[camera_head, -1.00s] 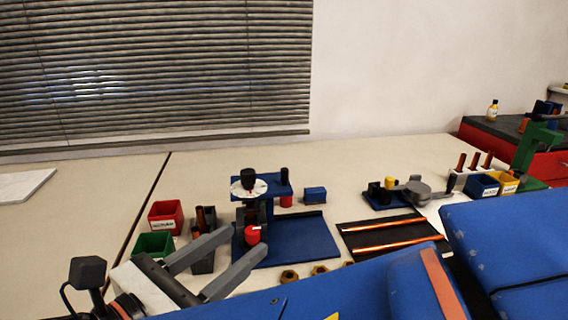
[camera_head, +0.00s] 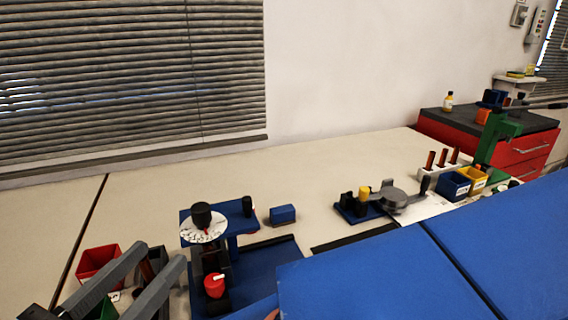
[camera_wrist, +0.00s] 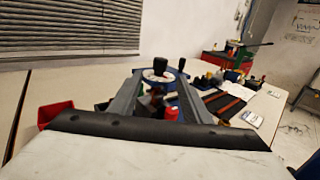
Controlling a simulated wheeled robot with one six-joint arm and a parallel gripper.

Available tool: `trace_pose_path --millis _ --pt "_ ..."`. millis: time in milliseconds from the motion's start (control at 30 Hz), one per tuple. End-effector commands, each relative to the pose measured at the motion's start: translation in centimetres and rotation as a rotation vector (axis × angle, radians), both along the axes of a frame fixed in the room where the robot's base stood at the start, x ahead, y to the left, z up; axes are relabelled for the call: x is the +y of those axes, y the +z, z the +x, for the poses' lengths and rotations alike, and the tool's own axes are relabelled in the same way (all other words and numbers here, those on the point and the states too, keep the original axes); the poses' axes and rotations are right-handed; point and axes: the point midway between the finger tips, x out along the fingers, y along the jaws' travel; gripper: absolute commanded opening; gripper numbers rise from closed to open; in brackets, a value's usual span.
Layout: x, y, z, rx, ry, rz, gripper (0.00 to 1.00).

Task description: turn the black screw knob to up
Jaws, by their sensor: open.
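The black screw knob (camera_head: 202,215) stands upright on a white marked dial (camera_head: 191,234) on top of the blue gauge rig (camera_head: 237,219). A small red mark shows on the dial just below the knob; its exact reading is too small to tell. The knob also shows in the wrist view (camera_wrist: 160,65), between the finger ends and beyond them. My gripper (camera_head: 159,256) is open and empty, to the left of the rig and apart from the knob. A second, slimmer black post (camera_head: 247,206) stands right of the dial.
A red knob (camera_head: 214,287) sits low on the rig's front. A red bin (camera_head: 97,262) stands behind my fingers at left. A small blue block (camera_head: 282,214) lies right of the rig. A grey gauge device (camera_head: 393,197) stands farther right. The table behind the rig is clear.

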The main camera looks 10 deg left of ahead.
Motion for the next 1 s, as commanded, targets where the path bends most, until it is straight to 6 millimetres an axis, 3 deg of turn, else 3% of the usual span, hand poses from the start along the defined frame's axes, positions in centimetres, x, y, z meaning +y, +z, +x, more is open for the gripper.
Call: trace_pose_path --millis 700,1000 --pt "-2.3 0.0 12.1 0.002 -0.003 0.000 0.44" --pt "-2.9 0.0 15.4 0.001 -0.001 0.000 0.44"
